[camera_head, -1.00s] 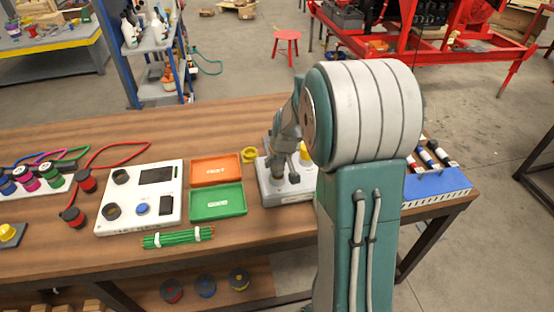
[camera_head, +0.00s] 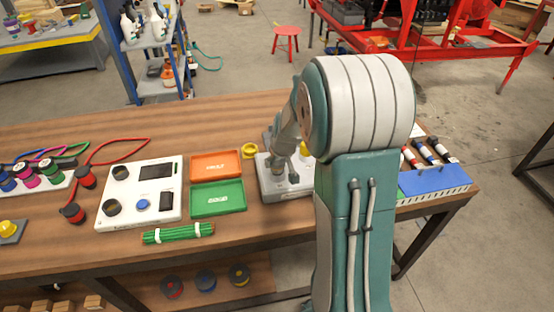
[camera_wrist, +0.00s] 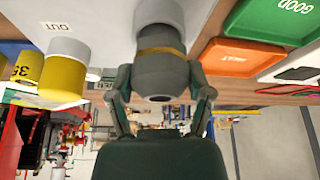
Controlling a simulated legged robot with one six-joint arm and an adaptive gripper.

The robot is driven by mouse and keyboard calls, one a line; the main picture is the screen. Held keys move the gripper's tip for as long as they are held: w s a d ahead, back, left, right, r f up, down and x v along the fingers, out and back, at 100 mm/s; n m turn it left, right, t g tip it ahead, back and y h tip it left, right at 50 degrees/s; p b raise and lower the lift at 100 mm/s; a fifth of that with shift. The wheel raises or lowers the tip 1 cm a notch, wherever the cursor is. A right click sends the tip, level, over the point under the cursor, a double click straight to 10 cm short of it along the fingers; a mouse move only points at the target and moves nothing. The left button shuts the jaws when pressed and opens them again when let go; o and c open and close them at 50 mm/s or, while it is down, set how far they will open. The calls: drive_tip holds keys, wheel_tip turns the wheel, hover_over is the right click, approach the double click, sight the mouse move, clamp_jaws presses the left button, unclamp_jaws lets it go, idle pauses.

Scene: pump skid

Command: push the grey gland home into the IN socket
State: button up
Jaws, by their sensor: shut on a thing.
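In the wrist view, my gripper (camera_wrist: 162,98) is shut on the grey gland (camera_wrist: 162,75), a dark grey round body with a hole in its near end. A thin yellow-brown band shows at its far side. Beyond the band is a light grey round boss (camera_wrist: 158,12) on the pale housing, in line with the gland. How deep the gland sits cannot be told, and no IN label is visible. A yellow gland (camera_wrist: 65,78) stands beside the OUT label (camera_wrist: 55,27). In the head view, the pale housing (camera_head: 290,191) is on the bench, partly hidden by my arm.
An orange tray (camera_head: 215,165) and a green tray (camera_head: 217,199) lie left of the housing. A yellow ring (camera_head: 249,150) is close behind its left side. A green bundle (camera_head: 178,233) and a white panel (camera_head: 140,195) are farther left. A blue-topped block (camera_head: 434,180) is right.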

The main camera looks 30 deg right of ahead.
drive_tip(key=shift+f, duration=0.5)
drive_tip(key=o, duration=1.3)
drive_tip(key=v, duration=1.2)
drive_tip(key=shift+w, duration=0.1)
